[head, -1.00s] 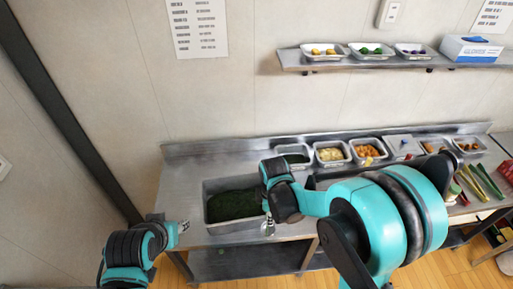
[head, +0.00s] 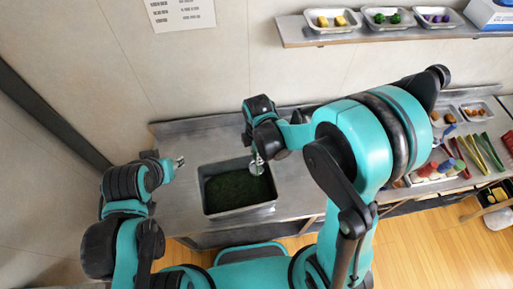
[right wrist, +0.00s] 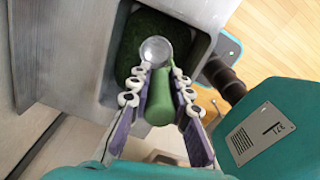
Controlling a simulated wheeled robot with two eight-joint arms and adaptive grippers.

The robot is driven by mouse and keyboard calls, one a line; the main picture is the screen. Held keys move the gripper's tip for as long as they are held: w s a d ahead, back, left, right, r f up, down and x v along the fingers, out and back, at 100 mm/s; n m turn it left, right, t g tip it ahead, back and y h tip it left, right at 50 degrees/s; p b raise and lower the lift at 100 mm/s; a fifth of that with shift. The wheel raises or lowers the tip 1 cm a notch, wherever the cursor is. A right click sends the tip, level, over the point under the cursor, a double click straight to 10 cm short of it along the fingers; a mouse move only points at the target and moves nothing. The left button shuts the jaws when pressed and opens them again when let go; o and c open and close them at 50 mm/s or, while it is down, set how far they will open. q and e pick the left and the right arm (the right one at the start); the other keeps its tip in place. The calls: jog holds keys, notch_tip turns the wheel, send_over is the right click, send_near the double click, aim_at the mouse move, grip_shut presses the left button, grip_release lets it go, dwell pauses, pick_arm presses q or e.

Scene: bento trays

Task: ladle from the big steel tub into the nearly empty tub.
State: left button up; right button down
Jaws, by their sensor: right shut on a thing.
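The big steel tub (head: 240,211) stands at the counter's left part, with dark green contents. My right gripper (head: 253,146) is above its back right part, shut on the green handle of the ladle (head: 257,168). In the right wrist view, the fingers (right wrist: 153,82) hold the ladle's green handle (right wrist: 160,100), and the steel bowl (right wrist: 156,50) shows over the dark green contents. The bowl looks grey; I cannot tell its depth in the tub. My left gripper (head: 180,162) is left of the tub, seemingly empty, its jaws too small to judge. The nearly empty tub is not visible, apparently behind my right arm.
Several small food trays sit on the wall shelf (head: 370,32). Tongs (head: 488,150) and bottles (head: 460,165) are at the counter's right. A small tray (head: 476,112) is at the back right. The counter (head: 180,200) left of the tub is clear.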

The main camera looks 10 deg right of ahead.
jog(key=shift+f, duration=0.45)
notch_tip(320, 180, down, 16)
jog(key=b, duration=1.5)
jog(key=shift+r, duration=0.1)
notch_tip(320, 180, up, 16)
jog(key=p, duration=1.1)
jog(key=shift+f, duration=0.25)
jog(key=shift+w, duration=0.1)
